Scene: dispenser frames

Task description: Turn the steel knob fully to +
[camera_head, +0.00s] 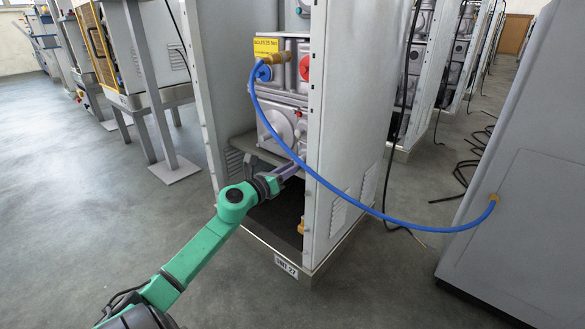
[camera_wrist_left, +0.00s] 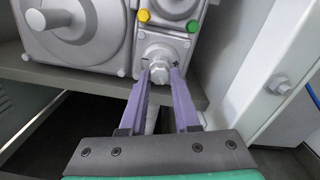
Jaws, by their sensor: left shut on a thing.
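The steel knob (camera_wrist_left: 159,73) is a small grey hexagonal piece on a square grey plate at the lower part of the dispenser machine, seen in the left wrist view. My left gripper (camera_wrist_left: 160,78) has long purple fingers, one on each side of the knob, shut on it. In the head view my green left arm reaches into the cabinet, and the left gripper (camera_head: 288,170) is at the lower front of the machine. The knob itself is hard to make out there. My right gripper is not in view.
A yellow button (camera_wrist_left: 143,15) and a green button (camera_wrist_left: 192,26) sit above the knob. A large round cover (camera_wrist_left: 70,22) is to its left. The cabinet's right wall (camera_head: 345,130) stands close by. A blue hose (camera_head: 345,197) hangs across the cabinet front.

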